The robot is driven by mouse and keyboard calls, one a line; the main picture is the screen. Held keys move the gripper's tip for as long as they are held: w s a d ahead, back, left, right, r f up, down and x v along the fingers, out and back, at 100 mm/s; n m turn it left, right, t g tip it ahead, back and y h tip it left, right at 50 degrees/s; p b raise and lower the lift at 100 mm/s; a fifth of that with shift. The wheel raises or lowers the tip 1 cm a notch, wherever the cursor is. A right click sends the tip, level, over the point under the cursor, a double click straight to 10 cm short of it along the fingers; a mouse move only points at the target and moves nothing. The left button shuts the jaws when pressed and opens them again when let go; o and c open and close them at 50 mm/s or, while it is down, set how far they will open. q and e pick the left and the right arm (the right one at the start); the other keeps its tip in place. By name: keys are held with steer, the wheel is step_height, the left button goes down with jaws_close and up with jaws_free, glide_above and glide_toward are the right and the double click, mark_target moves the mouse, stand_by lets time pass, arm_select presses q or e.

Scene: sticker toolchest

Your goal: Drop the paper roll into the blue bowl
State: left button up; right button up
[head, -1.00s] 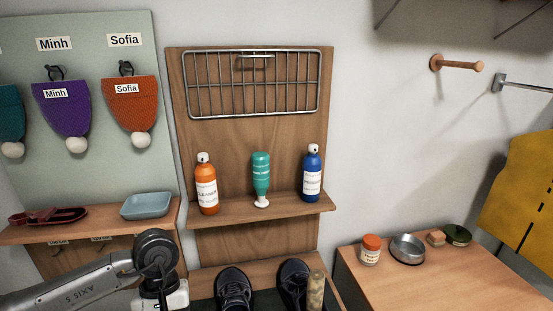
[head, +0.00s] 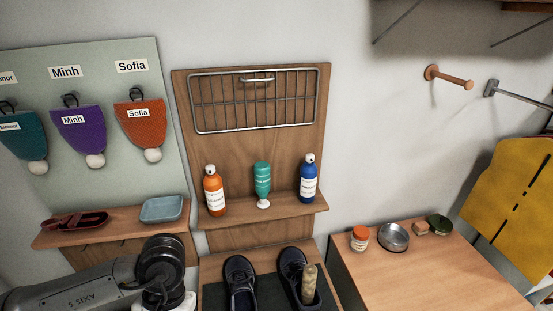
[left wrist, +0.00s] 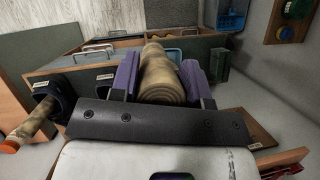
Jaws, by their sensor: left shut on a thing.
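My left gripper (left wrist: 160,72) is shut on a tan, mottled paper roll (left wrist: 163,80), which sits between its two purple fingers in the left wrist view. In the head view my left arm comes in at the lower left, and its fingers and the roll are out of frame. A light blue, shallow, rectangular bowl (head: 161,208) stands on the wooden shelf at the left, above and behind my left wrist. Its inside looks empty. In the left wrist view a blue edge (left wrist: 174,54) shows behind the roll, partly hidden. My right gripper is not in view.
A dark red item (head: 82,221) lies left of the bowl on the same shelf. Orange, green and blue bottles (head: 263,180) stand on the middle shelf. Dark shoes (head: 240,280) are below, one with a similar tan roll (head: 309,283) in it. The right tabletop (head: 400,275) is mostly clear.

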arm_select(q)
steer(key=shift+s+a+r+p, duration=0.1)
steer(key=shift+s+r+p, duration=0.25)
steer(key=shift+r+p, duration=0.3)
steer(key=shift+s+d+r+p, duration=0.1)
steer(key=shift+s+r+p, duration=0.25)
steer(key=shift+r, duration=0.35)
steer(key=shift+s+a+r+p, duration=0.1)
steer(key=shift+s+r+p, duration=0.2)
steer(key=shift+r+p, duration=0.35)
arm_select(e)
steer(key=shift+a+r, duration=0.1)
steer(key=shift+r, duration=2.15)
